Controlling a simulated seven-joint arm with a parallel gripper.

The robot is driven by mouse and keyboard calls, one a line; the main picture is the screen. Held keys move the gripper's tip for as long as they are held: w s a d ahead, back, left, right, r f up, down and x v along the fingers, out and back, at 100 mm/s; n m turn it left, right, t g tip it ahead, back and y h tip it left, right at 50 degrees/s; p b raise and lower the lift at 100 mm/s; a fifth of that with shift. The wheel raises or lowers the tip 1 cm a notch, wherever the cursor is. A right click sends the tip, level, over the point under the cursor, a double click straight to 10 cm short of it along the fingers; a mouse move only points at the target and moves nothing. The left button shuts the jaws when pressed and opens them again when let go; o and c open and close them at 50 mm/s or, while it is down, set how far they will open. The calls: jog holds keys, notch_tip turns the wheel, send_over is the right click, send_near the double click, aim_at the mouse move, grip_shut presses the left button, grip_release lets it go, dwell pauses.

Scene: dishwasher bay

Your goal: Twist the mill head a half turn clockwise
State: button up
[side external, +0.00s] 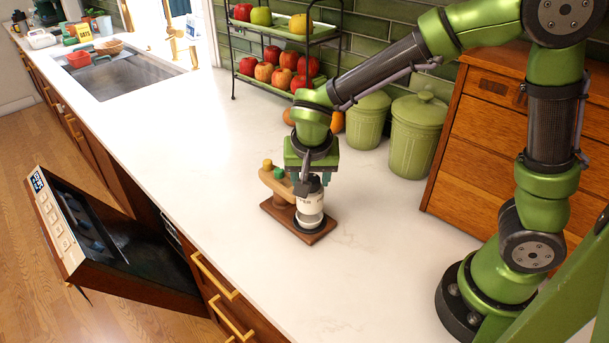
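The mill (310,207) stands upright on a dark brown wooden base (315,238) on the white counter, with a pale, partly clear body and a dark head. My gripper (308,187) points down over the mill, with its dark fingers at the mill's head. The fingers and the gripper body hide much of the head. I cannot tell whether the fingers press on it or stand slightly apart. A tan wooden piece (275,187) with a yellow knob and a green knob stands on the same base, just left of the mill.
A two-tier fruit rack (233,50) and green lidded canisters (418,125) stand along the back wall, near a wooden drawer cabinet (490,125). The sink (130,75) is far left. The dishwasher door (75,225) hangs open below. Counter left of the mill is clear.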

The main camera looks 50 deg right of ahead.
jog(key=c, duration=0.7)
jog(key=shift+o, duration=0.2)
jog(key=shift+m, duration=0.4)
